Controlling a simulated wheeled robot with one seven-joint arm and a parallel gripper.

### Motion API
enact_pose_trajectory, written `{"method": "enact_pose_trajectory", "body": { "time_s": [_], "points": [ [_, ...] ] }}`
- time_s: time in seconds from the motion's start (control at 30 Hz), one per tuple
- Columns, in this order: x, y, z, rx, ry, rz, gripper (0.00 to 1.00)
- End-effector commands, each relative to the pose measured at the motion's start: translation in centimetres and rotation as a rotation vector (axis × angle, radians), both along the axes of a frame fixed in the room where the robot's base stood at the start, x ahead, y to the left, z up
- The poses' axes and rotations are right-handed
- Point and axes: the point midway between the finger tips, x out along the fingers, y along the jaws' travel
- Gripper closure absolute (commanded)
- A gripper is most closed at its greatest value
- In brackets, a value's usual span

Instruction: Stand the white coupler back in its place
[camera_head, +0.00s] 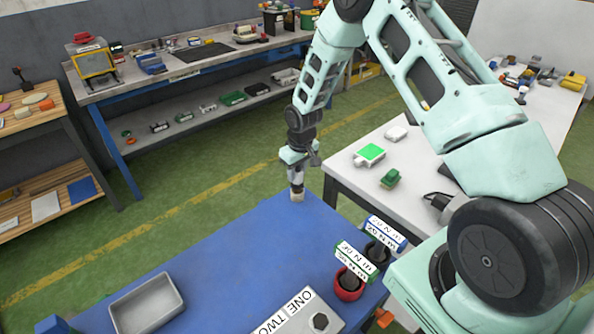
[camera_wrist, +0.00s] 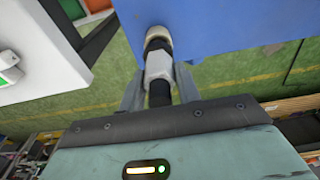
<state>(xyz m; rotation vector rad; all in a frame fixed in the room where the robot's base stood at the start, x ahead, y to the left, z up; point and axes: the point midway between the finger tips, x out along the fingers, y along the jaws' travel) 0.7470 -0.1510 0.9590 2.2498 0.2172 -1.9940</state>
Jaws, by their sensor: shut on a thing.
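My gripper (camera_head: 297,184) is at the far corner of the blue table (camera_head: 230,245), pointing down. In the wrist view my gripper (camera_wrist: 158,88) is shut on the white coupler (camera_wrist: 158,66), a pale hexagonal piece with dark parts above and below it. A whitish round end (camera_wrist: 158,35) shows beyond it, against the blue table edge. In the head view a pale end (camera_head: 297,196) shows just below the fingers at the tabletop; I cannot tell whether it touches. The coupler's place is not clearly identifiable.
A grey plate (camera_head: 285,324) marked ONE and TWO has a dark hexagon. A red cup (camera_head: 348,287) and a dark cup (camera_head: 376,252) with labels stand at the right edge. A grey tray (camera_head: 147,305) is front left. A white table (camera_head: 405,170) stands right. The table middle is clear.

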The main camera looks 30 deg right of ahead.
Motion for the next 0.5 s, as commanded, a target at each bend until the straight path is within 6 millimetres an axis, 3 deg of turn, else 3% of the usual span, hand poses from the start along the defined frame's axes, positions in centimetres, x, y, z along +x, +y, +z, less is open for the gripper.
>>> {"method": "enact_pose_trajectory", "body": {
  "time_s": [0.5],
  "points": [
    [0.0,0.0,-1.3,0.0,-0.001,0.0,0.94]
  ]
}}
